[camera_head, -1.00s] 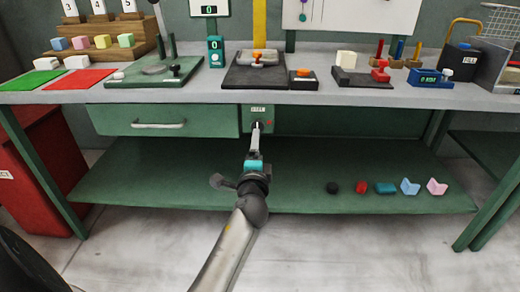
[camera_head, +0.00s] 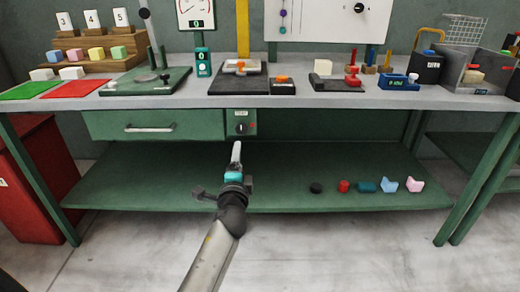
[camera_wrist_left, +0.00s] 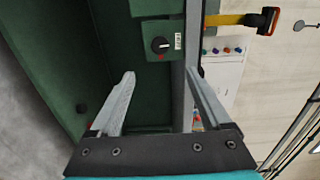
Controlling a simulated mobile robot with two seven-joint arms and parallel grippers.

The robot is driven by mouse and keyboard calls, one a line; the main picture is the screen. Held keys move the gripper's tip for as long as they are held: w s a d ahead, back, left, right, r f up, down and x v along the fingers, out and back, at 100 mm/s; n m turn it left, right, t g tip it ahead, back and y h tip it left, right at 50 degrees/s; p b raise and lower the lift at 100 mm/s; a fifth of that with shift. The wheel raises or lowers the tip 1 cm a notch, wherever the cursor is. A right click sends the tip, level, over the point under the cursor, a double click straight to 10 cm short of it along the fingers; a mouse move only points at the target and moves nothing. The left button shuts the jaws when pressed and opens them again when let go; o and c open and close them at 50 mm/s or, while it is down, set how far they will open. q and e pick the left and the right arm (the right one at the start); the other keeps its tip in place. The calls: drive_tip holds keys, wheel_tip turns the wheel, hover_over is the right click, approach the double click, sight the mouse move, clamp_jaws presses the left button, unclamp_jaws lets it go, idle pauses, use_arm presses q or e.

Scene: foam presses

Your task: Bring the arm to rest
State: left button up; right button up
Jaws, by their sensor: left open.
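My left arm reaches up from the bottom of the head view, and its gripper (camera_head: 237,153) is just below the switch panel under the bench. In the left wrist view the gripper (camera_wrist_left: 158,74) is open, its two fingers spread with nothing between them. The green switch panel with a black rotary knob (camera_head: 240,128) is fixed under the bench edge, right of the drawer. The knob also shows in the left wrist view (camera_wrist_left: 160,45), beyond the fingers and apart from them. My right gripper is not in view.
The grey bench top (camera_head: 220,98) carries presses and small fixtures. The green drawer (camera_head: 150,126) is shut. The lower shelf (camera_head: 140,180) holds several small pieces at right, including a red one (camera_head: 344,186). A red cabinet (camera_head: 30,170) stands at left. The floor in front is clear.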

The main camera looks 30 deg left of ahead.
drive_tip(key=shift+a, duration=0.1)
